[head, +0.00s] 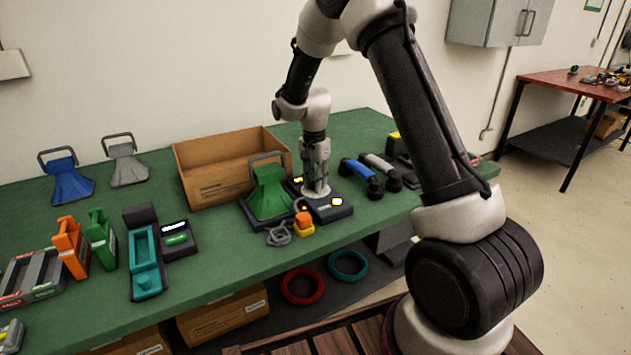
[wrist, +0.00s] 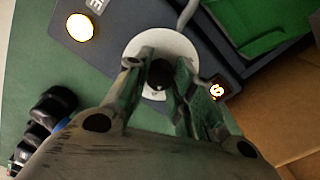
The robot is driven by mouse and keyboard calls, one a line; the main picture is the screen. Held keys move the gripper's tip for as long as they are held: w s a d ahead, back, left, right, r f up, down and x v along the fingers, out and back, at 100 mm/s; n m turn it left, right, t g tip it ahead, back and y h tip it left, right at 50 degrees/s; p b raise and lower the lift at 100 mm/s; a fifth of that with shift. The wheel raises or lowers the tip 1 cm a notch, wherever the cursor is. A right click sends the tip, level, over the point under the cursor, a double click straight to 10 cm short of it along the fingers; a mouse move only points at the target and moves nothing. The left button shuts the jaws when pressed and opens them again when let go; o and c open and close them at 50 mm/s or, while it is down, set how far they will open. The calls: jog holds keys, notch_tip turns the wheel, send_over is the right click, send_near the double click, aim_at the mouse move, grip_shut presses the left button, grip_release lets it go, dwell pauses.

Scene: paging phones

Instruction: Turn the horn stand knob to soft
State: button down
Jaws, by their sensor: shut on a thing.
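The horn stand (head: 333,213) is a dark base near the right part of the green table, with a green horn (head: 268,195) on its left side. My gripper (head: 316,182) points straight down over the stand's right part. In the wrist view its fingers (wrist: 160,82) are closed around the dark knob (wrist: 159,72), which sits at the middle of a white round dial (wrist: 184,46). A glowing "S" mark (wrist: 217,90) is at the dial's right and a glowing round lamp (wrist: 80,27) is at upper left. The fingers hide part of the knob, and I cannot read its pointing direction.
Blue and grey handsets (head: 362,176) lie close to the stand's right. An open cardboard box (head: 220,185) is behind it at left. A small orange and yellow object (head: 303,223) with a grey cord is in front. A blue horn (head: 66,181) stands far left.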

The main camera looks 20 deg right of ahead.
jog(key=shift+n, duration=0.3)
jog(key=n, duration=0.9)
jog(key=shift+n, duration=0.4)
jog(key=n, duration=0.4)
jog(key=shift+n+t, duration=0.3)
jog(key=shift+r+n, duration=0.1)
jog(key=shift+n, duration=2.4)
jog(key=c, duration=1.2)
grip_release()
